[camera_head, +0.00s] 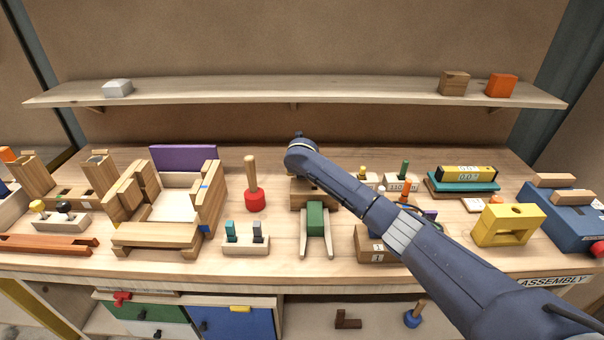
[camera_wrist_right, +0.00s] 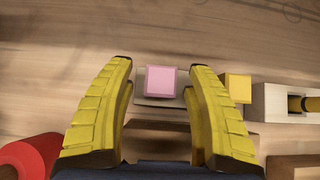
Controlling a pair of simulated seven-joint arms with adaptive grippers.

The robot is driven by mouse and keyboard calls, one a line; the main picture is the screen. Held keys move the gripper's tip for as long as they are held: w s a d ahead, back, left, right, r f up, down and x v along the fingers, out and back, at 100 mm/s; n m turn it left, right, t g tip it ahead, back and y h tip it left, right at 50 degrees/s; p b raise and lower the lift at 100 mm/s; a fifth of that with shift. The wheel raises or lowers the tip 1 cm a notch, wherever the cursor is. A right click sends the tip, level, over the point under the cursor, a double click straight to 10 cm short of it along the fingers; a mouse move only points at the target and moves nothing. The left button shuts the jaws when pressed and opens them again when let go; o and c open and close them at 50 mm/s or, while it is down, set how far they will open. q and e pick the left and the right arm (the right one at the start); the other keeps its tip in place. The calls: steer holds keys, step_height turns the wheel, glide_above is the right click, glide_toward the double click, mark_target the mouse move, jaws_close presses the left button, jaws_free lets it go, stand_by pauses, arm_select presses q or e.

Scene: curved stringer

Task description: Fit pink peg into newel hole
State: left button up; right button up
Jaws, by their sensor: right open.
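In the right wrist view a square pink peg (camera_wrist_right: 161,81) stands on a pale wooden base (camera_wrist_right: 142,101). My right gripper (camera_wrist_right: 159,65) is open, with one yellow finger on each side of the pink peg and a gap to both. In the head view my right arm reaches in from the lower right and its wrist hangs over the middle of the bench. The fingers and the pink peg are hidden there. I cannot make out which piece is the newel, and no newel hole is clearly visible. My left gripper is not in view.
A yellow block (camera_wrist_right: 237,87) stands close beside the right finger. A red mallet (camera_head: 254,198) stands left of my wrist. A brown wooden block (camera_head: 300,199) lies beneath it, and a green-bodied part (camera_head: 315,218) with pale legs is in front. A shelf (camera_head: 270,91) runs behind.

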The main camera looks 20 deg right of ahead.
stand_by(0.3)
steer(key=c, duration=1.1)
steer(key=shift+o, duration=0.2)
